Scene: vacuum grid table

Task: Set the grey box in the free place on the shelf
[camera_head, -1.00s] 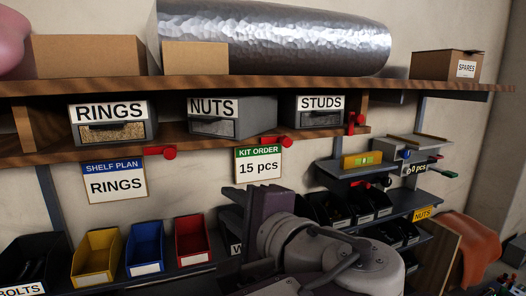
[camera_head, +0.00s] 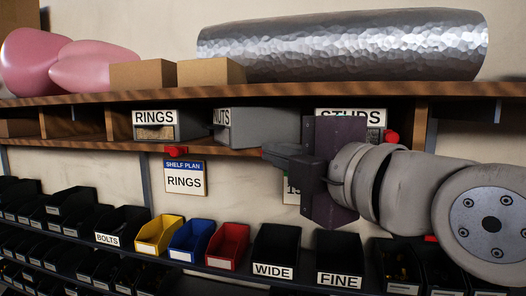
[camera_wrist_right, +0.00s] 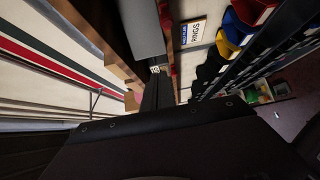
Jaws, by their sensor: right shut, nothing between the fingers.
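In the head view, grey boxes stand in the lower shelf (camera_head: 90,144): the RINGS box (camera_head: 184,126), the NUTS box (camera_head: 262,129) to its right, and the STUDS box (camera_head: 380,117), partly hidden by my right arm. Empty shelf space (camera_head: 75,124) shows left of the RINGS box. My right gripper (camera_head: 272,155) is shut and empty, pointing left, at the shelf's front by the NUTS box's lower right. Whether it touches that box I cannot tell. In the right wrist view, the shut fingers (camera_wrist_right: 158,92) lie near a grey box (camera_wrist_right: 142,28). My left gripper is out of view.
A SHELF PLAN card reading RINGS (camera_head: 185,178) hangs under the shelf by a red clip (camera_head: 176,151). Cardboard boxes (camera_head: 208,72), a silver roll (camera_head: 345,46) and a pink object (camera_head: 90,66) lie on the upper board. Coloured bins (camera_head: 228,246) stand below.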

